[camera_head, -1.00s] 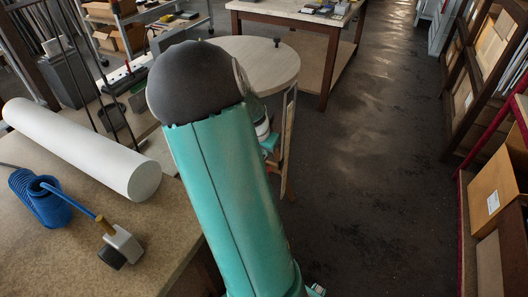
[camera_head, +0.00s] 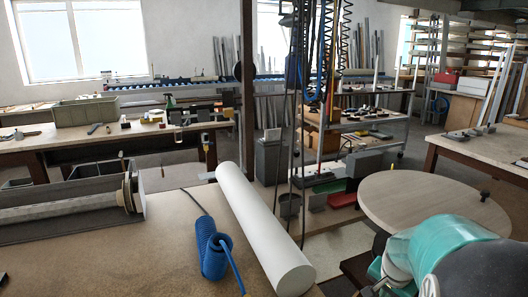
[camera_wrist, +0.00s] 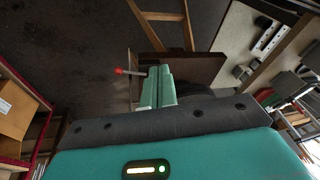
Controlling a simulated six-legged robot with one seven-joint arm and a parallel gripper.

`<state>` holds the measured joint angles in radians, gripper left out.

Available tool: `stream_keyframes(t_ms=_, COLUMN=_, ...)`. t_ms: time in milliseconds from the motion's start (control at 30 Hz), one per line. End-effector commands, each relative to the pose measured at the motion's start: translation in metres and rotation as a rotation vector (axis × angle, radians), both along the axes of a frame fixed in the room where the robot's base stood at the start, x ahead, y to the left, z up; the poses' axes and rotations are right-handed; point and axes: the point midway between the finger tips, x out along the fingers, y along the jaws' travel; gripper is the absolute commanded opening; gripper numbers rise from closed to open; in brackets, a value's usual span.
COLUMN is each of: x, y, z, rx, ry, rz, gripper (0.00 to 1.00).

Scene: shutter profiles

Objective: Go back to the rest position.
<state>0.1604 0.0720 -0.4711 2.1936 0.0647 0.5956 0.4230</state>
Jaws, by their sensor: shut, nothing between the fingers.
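My gripper (camera_wrist: 158,88) shows in the wrist view as two pale green fingers beyond the dark bar of my wrist. The fingers are together with nothing between them. They point out over the dark floor and a brown wooden piece of furniture. In the head view only a teal and dark part of my arm shows at the lower right, and I cannot make out the fingers there.
A round wooden table (camera_head: 425,203) stands close beside my arm in the head view. A white roll (camera_head: 262,228) and a coiled blue hose (camera_head: 211,247) lie on the near bench (camera_head: 165,250). In the wrist view, cardboard boxes (camera_wrist: 14,108) stand at the left.

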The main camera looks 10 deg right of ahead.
Motion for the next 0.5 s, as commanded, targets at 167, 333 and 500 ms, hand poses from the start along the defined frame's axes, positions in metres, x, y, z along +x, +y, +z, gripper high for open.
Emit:
stream_keyframes(t_ms=167, x=0.002, y=0.069, z=0.042, rx=0.011, ry=-0.052, rz=0.225, gripper=0.00)
stream_keyframes(t_ms=333, x=-0.011, y=0.128, z=0.075, rx=-0.010, ry=-0.089, rz=0.439, gripper=0.00)
stream_keyframes(t_ms=500, x=-0.034, y=0.181, z=0.103, rx=-0.059, ry=-0.118, rz=0.650, gripper=0.00)
